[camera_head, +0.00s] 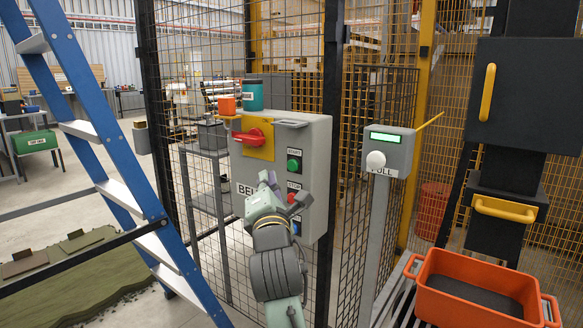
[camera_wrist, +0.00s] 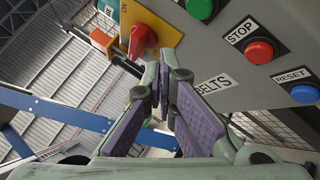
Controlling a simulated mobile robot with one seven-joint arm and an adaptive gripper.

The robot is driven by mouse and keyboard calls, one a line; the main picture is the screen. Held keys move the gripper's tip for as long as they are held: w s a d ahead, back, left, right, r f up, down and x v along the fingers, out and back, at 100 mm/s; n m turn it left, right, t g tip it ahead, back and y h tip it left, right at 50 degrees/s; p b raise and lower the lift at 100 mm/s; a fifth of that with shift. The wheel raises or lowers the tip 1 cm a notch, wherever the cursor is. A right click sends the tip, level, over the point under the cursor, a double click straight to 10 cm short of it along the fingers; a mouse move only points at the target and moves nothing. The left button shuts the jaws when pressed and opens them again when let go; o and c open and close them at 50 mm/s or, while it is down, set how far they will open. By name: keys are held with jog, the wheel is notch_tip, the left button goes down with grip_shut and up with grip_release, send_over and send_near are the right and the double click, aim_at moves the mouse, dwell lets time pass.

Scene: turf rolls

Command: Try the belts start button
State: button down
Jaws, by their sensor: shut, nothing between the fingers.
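The grey BELTS control box (camera_head: 313,135) hangs on the mesh fence. Its green START button (camera_head: 294,165) is at the upper right of its face, above the red STOP button (camera_head: 292,197) and a blue button (camera_head: 295,228). My gripper (camera_head: 268,183) is shut and empty in front of the box's lower face, left of the buttons and below START. In the wrist view, my fingers (camera_wrist: 165,80) point toward the box near the BELTS label (camera_wrist: 213,85). There the green button (camera_wrist: 201,8) is cut by the top edge, with red STOP (camera_wrist: 259,52) and blue RESET (camera_wrist: 304,93) to its right.
A red rotary switch (camera_head: 250,137) on a yellow plate juts out left of START. A blue ladder (camera_head: 105,165) is left; a grey post box (camera_head: 390,151) and orange crate (camera_head: 470,300) are right.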

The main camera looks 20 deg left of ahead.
jog(key=shift+w+d, duration=0.25)
jog(key=shift+w, duration=0.45)
jog(key=shift+w+d, duration=0.3)
jog(key=shift+w, duration=0.45)
jog(key=shift+w+d, duration=0.25)
jog(key=shift+w, duration=0.45)
jog(key=shift+w+d, duration=0.15)
jog(key=shift+w, duration=0.25)
jog(key=shift+w+d, duration=0.15)
jog(key=shift+w, duration=0.25)
dwell(0.6)
jog(key=shift+s, duration=0.1)
jog(key=shift+s+a, duration=0.25)
jog(key=shift+s, duration=0.45)
jog(key=shift+s+a, duration=0.3)
jog(key=shift+s, duration=0.5)
jog(key=shift+s+a, duration=0.3)
jog(key=shift+s, duration=0.45)
jog(key=shift+s+a, duration=0.3)
jog(key=shift+s, duration=0.5)
